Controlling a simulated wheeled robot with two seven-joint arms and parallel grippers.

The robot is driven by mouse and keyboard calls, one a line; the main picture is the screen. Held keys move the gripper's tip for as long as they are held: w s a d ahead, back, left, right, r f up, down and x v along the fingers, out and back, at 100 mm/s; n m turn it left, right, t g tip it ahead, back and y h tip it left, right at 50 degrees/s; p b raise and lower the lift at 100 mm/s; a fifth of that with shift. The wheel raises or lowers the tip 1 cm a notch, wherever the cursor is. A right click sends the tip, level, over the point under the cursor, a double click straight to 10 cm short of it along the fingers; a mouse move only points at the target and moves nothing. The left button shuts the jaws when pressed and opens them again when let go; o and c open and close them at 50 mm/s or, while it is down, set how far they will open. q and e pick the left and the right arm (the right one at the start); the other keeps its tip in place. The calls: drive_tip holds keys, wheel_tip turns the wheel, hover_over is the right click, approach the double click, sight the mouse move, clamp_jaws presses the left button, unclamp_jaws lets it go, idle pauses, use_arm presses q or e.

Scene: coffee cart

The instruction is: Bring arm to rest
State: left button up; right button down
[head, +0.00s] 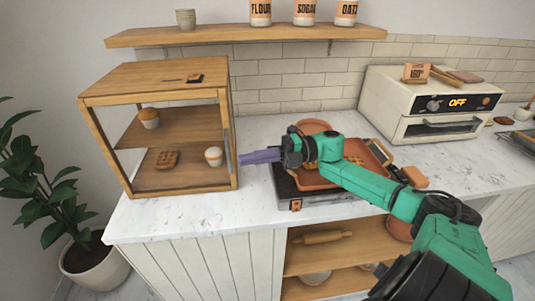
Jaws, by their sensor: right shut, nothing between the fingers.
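My right arm, green and black, comes in from the lower right and reaches left across the counter (166,217). My right gripper (242,158) has purple fingers that are shut and empty. The fingertips point left, close to the right front edge of the wooden display case (155,75). I cannot tell whether they touch it. My left gripper is not in view.
The case holds a muffin (149,117), a waffle (167,159) and a cupcake (214,155). Under my right arm is a brown tray (370,151) on a dark appliance. A white oven (430,105) stands right. Counter in front of the case is clear.

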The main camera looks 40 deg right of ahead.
use_arm(q)
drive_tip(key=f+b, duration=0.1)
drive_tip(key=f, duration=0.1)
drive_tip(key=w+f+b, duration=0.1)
drive_tip(key=b, duration=0.1)
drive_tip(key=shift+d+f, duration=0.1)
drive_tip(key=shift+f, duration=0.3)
use_arm(e)
drive_tip(key=w+d, duration=0.2)
drive_tip(key=d, duration=0.4)
drive_tip(key=shift+w+d+f, duration=0.15)
drive_tip(key=shift+w+f, duration=0.05)
drive_tip(key=shift+w, duration=0.2)
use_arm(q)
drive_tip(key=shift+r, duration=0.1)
